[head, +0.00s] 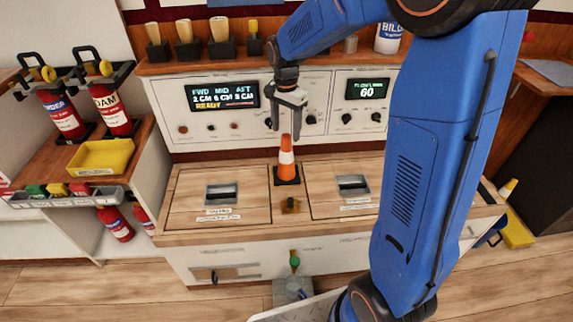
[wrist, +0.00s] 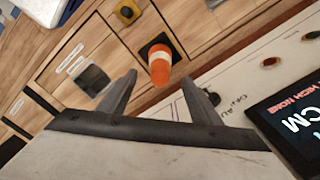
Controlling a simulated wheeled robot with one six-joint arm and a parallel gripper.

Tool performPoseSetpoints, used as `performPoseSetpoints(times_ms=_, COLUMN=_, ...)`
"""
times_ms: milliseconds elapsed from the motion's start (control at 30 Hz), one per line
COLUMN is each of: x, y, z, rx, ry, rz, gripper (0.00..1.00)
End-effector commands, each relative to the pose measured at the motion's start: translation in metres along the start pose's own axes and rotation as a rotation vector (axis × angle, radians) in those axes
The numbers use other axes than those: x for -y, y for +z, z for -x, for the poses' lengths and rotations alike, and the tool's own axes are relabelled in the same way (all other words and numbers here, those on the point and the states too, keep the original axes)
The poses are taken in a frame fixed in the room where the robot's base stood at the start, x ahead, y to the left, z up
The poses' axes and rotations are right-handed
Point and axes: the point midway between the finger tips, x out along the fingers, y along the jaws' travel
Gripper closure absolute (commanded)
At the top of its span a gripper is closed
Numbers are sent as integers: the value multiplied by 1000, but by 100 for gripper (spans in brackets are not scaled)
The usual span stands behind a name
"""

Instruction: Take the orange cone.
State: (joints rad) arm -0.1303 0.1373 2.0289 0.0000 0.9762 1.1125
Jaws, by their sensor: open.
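The orange cone (head: 286,160) has a white band and a black square base. It stands upright on the wooden counter between two hatch panels. In the wrist view the cone (wrist: 160,65) shows beyond the fingertips, roughly in line with the space between them. My gripper (head: 287,125) is above the cone in the head view, in front of the control panel. In the head view the fingertips are close to the cone's tip; I cannot tell the exact gap.
The control panel (head: 222,96) with displays and knobs stands right behind the cone. A small dark-yellow fitting (head: 290,206) is in front of it. Hatches with recessed handles (head: 221,194) lie either side. A yellow tray (head: 100,157) and fire extinguishers (head: 112,105) are at left.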

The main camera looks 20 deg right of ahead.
Motion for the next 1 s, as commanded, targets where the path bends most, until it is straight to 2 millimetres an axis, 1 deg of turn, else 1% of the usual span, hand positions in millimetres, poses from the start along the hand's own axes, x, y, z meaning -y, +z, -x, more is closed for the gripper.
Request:
performPoseSetpoints(times_ms=33, x=0, y=0, z=-8, rx=1, ry=1, rz=0, gripper=42)
performPoseSetpoints(times_ms=100, x=0, y=0, z=-16, rx=1, ry=1, rz=0, gripper=42)
performPoseSetpoints(times_ms=367, x=0, y=0, z=-32, rx=0, ry=1, rz=0, gripper=42)
performPoseSetpoints(times_ms=600, x=0, y=-3, z=-63, rx=1, ry=2, rz=0, gripper=42)
performPoseSetpoints(times_ms=700, x=0, y=-3, z=-73, rx=0, ry=1, rz=0, gripper=42)
performPoseSetpoints(times_ms=800, x=1, y=-3, z=-77, rx=0, ry=-1, rz=0, gripper=42)
performPoseSetpoints(times_ms=1000, x=1, y=-3, z=-77, rx=-1, ry=-1, rz=0, gripper=42)
